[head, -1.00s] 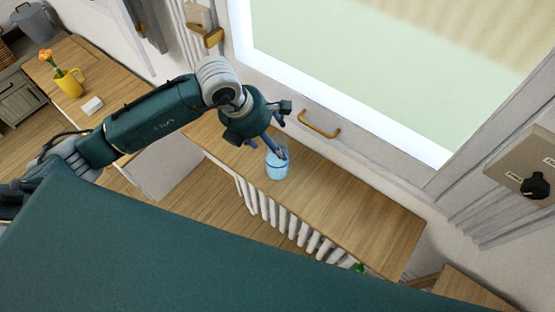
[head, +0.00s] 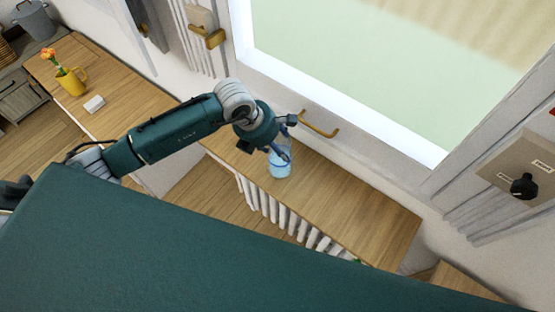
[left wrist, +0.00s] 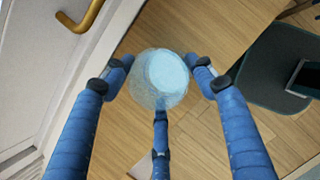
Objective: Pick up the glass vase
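The glass vase (head: 280,168) is a pale blue, see-through vessel standing upright on the wooden sill shelf (head: 345,205) below the window. It also shows in the left wrist view (left wrist: 160,80), seen from above with its round rim between the fingers. My left gripper (head: 279,152) is at the vase's upper part, with its blue fingers spread around it. In the left wrist view, two fingers of the left gripper (left wrist: 160,72) flank the rim and a third overlaps its near edge. The fingers look open; any contact with the glass is unclear. My right gripper is not in view.
A brass window handle (head: 319,130) sits close behind the vase. A white radiator (head: 290,220) is under the shelf. The shelf right of the vase is clear.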

